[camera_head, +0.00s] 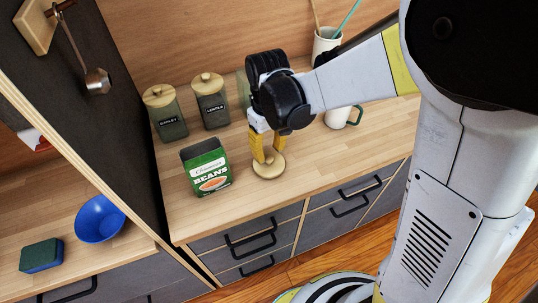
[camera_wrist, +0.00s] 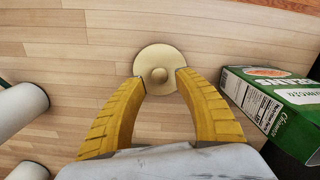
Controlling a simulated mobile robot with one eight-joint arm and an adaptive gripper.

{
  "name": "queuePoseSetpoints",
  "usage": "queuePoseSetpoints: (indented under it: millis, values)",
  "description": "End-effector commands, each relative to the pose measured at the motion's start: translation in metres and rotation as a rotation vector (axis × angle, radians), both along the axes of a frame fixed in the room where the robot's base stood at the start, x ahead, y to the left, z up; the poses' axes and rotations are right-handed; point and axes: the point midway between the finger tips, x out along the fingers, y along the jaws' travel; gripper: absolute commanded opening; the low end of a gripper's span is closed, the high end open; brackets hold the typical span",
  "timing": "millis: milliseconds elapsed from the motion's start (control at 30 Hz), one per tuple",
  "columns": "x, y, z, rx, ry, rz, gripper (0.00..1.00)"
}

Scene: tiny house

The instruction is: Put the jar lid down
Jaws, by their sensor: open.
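The jar lid (camera_head: 268,166) is a round, pale wooden disc with a small knob. It lies on the wooden counter near its front edge, to the right of the green beans box. In the wrist view the lid (camera_wrist: 159,62) lies flat with its knob up. My gripper (camera_head: 268,157) is just above the lid, pointing down. In the wrist view my gripper's two yellow fingers (camera_wrist: 160,82) are spread apart, with the knob visible between the tips and clear space on both sides of it.
The green beans box (camera_head: 206,167) stands close on the left. Two lidded jars, one labelled barley (camera_head: 165,115) and one beside it (camera_head: 210,103), stand behind it. A white mug (camera_head: 338,117) and a utensil holder (camera_head: 325,45) are to the right. A blue bowl (camera_head: 99,219) is far left.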

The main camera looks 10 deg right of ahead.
Motion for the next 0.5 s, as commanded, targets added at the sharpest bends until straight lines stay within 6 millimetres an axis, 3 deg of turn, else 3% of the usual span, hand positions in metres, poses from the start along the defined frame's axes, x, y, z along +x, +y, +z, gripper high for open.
queuePoseSetpoints:
  millis: [33,200,500]
  values:
    - [0.0,0.0,0.017,0.0,0.0,0.0,0.39]
    - [0.001,0.0,0.053,0.0,0.0,0.0,0.39]
    - [0.002,0.001,0.079,0.0,0.0,0.0,0.39]
